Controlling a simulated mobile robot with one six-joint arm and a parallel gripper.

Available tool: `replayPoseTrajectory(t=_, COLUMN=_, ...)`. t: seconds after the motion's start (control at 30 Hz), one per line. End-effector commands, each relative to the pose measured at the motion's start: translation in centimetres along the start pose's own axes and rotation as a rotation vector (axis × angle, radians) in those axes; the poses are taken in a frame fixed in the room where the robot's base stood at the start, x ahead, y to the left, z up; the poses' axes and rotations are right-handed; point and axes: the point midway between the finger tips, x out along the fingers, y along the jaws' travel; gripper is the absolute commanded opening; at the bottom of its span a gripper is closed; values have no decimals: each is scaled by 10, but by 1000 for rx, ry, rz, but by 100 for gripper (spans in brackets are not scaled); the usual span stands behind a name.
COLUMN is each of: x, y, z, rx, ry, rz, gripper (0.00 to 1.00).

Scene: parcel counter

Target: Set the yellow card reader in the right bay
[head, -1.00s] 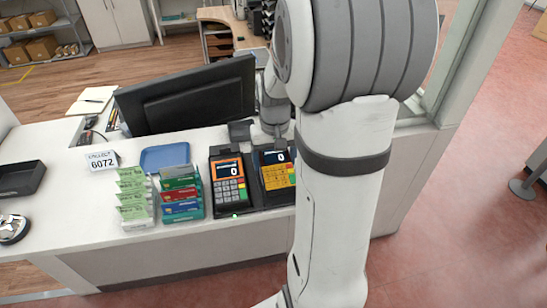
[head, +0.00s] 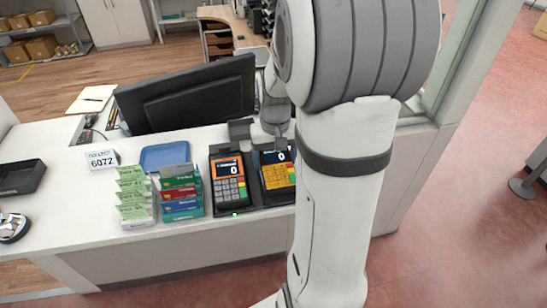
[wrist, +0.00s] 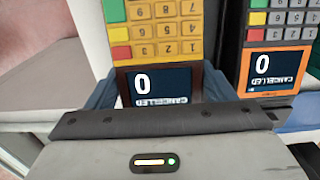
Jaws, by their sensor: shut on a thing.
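The yellow card reader (head: 278,177) is at the right half of the black two-bay stand, beside the orange card reader (head: 229,180). Its dark screen shows a 0. My gripper (wrist: 160,88) is shut on the yellow reader's screen end, one dark finger on each side. In the wrist view the yellow reader (wrist: 157,30) appears upside down, with the orange reader (wrist: 273,60) to its right. My arm hides the yellow reader's right side in the head view. I cannot tell whether its underside touches the bay floor.
Card racks (head: 182,194) stand left of the orange reader. A blue tray (head: 165,157), a 6072 number sign (head: 102,160) and a black tray (head: 20,178) are further left. A monitor (head: 190,95) stands behind. The counter's front strip is clear.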

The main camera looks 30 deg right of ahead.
Motion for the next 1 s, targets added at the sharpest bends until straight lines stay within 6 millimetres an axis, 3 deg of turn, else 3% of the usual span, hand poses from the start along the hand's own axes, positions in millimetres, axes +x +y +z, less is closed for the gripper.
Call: replayPoseTrajectory(t=1.0, x=16, y=1, z=0, rx=2, ry=1, rz=0, gripper=43)
